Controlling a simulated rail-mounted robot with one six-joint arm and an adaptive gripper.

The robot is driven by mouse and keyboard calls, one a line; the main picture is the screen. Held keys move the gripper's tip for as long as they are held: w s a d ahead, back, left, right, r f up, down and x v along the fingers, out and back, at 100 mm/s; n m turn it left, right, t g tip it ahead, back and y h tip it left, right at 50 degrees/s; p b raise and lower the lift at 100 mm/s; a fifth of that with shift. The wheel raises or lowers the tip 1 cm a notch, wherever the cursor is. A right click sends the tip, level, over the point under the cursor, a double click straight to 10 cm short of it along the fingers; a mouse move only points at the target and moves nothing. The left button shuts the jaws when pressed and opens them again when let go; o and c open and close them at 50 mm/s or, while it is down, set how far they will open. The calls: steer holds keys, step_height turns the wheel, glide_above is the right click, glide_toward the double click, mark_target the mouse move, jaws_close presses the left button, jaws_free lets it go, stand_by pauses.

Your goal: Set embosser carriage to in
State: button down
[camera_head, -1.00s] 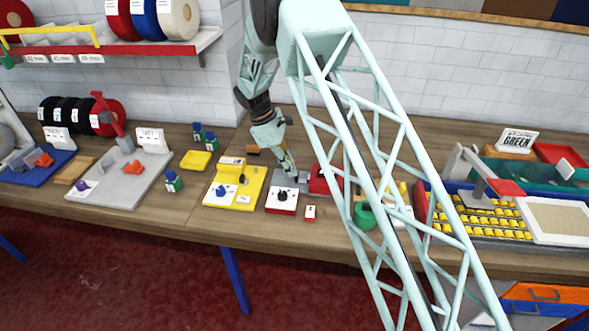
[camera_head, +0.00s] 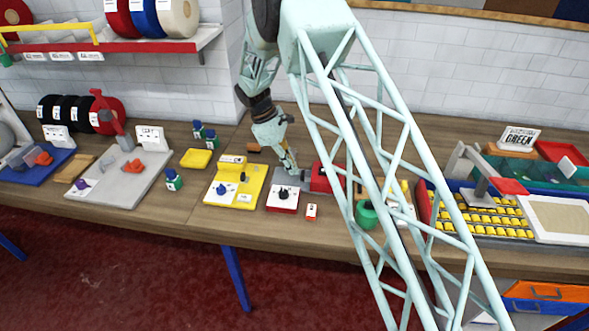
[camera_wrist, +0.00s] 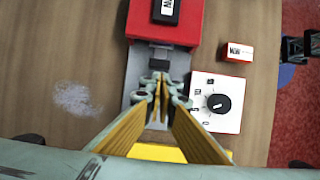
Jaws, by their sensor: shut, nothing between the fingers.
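The embosser shows as a red block (camera_wrist: 180,22) with a black label, on a grey base (camera_wrist: 133,88) in the wrist view. A small dark grey piece (camera_wrist: 160,54), which may be the carriage, sits on that base against the red block. My gripper (camera_wrist: 160,80) is shut and empty, low over the grey base, with its tips just short of the dark piece. I cannot tell whether they touch. In the head view my gripper (camera_head: 293,171) is at the left of the red block (camera_head: 322,178), which my arm partly hides.
A white box with a black dial (camera_wrist: 218,102) stands beside the base, with a small red and white block (camera_wrist: 238,51) near it. A yellow machine (camera_head: 250,186) is on the left. Bare wood (camera_wrist: 60,60) lies on the other side.

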steer(key=a, duration=0.1)
steer(key=a+r, duration=0.1)
steer(key=a, duration=0.1)
steer(key=shift+w+a+r, duration=0.1)
steer(key=shift+w, duration=0.1)
steer(key=v, duration=0.8)
steer(key=shift+r, duration=0.35)
steer(key=shift+s, duration=0.15)
